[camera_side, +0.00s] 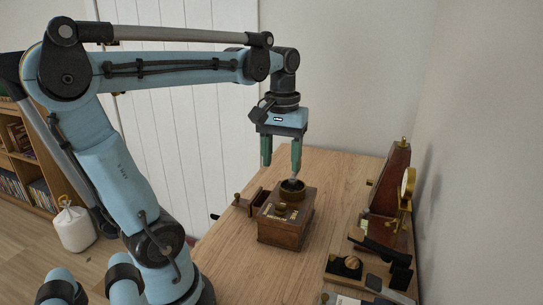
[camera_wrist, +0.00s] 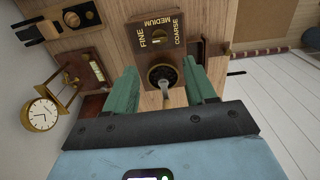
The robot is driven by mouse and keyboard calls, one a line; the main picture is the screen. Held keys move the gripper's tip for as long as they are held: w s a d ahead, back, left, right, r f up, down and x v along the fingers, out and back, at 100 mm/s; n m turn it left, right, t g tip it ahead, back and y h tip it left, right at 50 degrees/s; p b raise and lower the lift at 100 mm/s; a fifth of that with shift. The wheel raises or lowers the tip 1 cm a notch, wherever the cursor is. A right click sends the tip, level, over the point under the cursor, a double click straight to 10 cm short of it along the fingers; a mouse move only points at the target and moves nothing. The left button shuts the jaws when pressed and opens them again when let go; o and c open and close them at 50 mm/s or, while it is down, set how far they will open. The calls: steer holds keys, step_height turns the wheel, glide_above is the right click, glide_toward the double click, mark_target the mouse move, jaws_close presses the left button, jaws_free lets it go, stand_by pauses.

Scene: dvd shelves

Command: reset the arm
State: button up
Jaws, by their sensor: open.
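My gripper (camera_side: 281,168) is open above a wooden box grinder (camera_side: 284,232), with its green fingers pointing down and spread apart. In the wrist view the fingers of my gripper (camera_wrist: 162,72) stand on either side of the grinder's round dark opening. The grinder (camera_wrist: 158,38) carries the words FINE, MEDIUM and COARSE in that view. A metal piece (camera_wrist: 166,92) stands in or over the opening, between the fingers. Nothing is visibly gripped, and I cannot tell whether a finger touches the metal piece.
The wooden table (camera_side: 228,262) has free room left and in front of the grinder. A wooden metronome-like case (camera_side: 391,180), a gold clock (camera_wrist: 41,114) and a dark stand (camera_side: 368,262) are on the right in the side view. A white bag (camera_side: 74,229) sits on the floor by a bookshelf (camera_side: 22,170).

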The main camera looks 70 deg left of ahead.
steer(key=shift+r, duration=0.6)
steer(key=w+d+f+m+t, duration=0.1)
steer(key=d+f+m+t, duration=0.6)
steer(key=d+m, duration=0.2)
steer(key=shift+w+d+f, duration=0.25)
steer(key=shift+w+d, duration=0.1)
steer(key=shift+d, duration=0.8)
